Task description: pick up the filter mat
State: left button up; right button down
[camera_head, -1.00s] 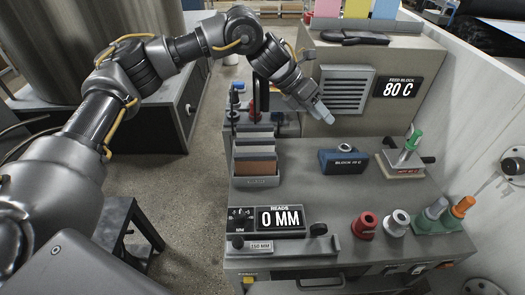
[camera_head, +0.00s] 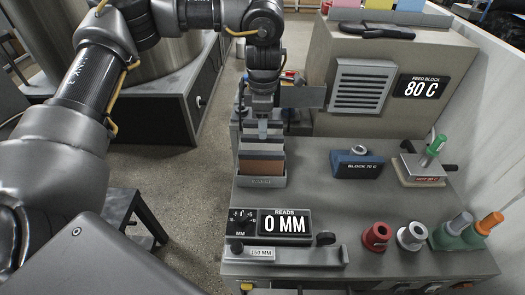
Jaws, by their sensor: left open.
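No item is labelled filter mat. A slotted rack (camera_head: 262,182) holds several upright sheets. The front one is a brown sheet (camera_head: 262,166), with grey sheets (camera_head: 263,151) behind it. I cannot tell whether one of them is the filter mat. A louvred grille (camera_head: 358,87) is set in the front of the feed block cabinet. My left gripper (camera_head: 264,131) is open and points down over the back of the rack, at the rear sheets. Whether its fingers touch or straddle a sheet is hard to see. My right gripper is not in view.
A blue block (camera_head: 357,164) and a metal block with a green handle (camera_head: 421,168) stand right of the rack. A gauge reading 0 MM (camera_head: 284,224) lies in front. Red (camera_head: 376,236) and white (camera_head: 411,235) knobs stand front right. The bench between rack and blue block is clear.

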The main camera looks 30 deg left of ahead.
aim_at(249, 142)
pick_arm(q)
jog(key=shift+a+f+p, duration=0.1)
jog(key=shift+f+p, duration=0.6)
jog(key=shift+f, duration=2.1)
grip_shut()
